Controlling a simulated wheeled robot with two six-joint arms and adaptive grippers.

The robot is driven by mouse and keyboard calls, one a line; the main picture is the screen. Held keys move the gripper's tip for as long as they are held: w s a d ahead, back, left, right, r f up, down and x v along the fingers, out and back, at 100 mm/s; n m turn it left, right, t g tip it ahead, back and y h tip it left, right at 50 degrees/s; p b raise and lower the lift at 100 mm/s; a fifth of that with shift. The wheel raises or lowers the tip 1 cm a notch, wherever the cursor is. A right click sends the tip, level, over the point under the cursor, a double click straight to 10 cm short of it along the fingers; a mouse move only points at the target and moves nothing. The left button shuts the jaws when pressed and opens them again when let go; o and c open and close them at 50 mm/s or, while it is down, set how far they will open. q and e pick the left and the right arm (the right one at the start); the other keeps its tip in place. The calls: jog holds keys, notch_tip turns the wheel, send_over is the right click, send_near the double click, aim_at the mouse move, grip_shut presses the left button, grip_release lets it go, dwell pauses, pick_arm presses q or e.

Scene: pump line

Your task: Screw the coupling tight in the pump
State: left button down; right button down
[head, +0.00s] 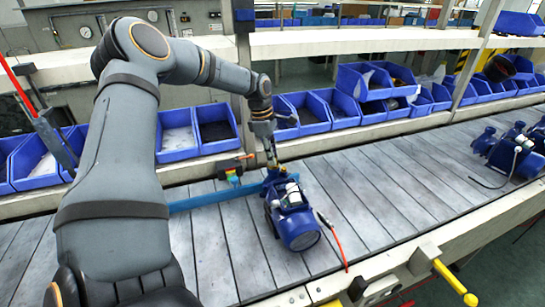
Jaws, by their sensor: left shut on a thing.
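A blue pump (300,228) with a rounded motor end and a light box on top stands on the grey slatted conveyor (370,190). My left arm comes in from the left and reaches down to the pump's far end. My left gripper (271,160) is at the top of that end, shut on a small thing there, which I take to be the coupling. The coupling is too small and too covered to make out, and I cannot tell how deep it sits in the pump. My right gripper is not in view.
A blue bar (215,198) lies across the belt left of the pump. A red-orange hose (334,245) lies to its right. More blue pumps (512,150) stand farther right. Blue bins (365,82) line the shelf behind. A yellow handle (455,283) juts out at the front edge.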

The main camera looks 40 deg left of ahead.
pick_arm(q)
jog(key=shift+a, duration=0.1)
jog(key=shift+w+m, duration=0.1)
jog(key=shift+m, duration=0.4)
jog(key=shift+m+g+b, duration=0.3)
jog(key=shift+m+b, duration=0.1)
jog(key=shift+m, duration=0.8)
jog(key=c, duration=1.4)
grip_release()
jog(key=shift+o, duration=0.6)
jog(key=shift+a, duration=0.1)
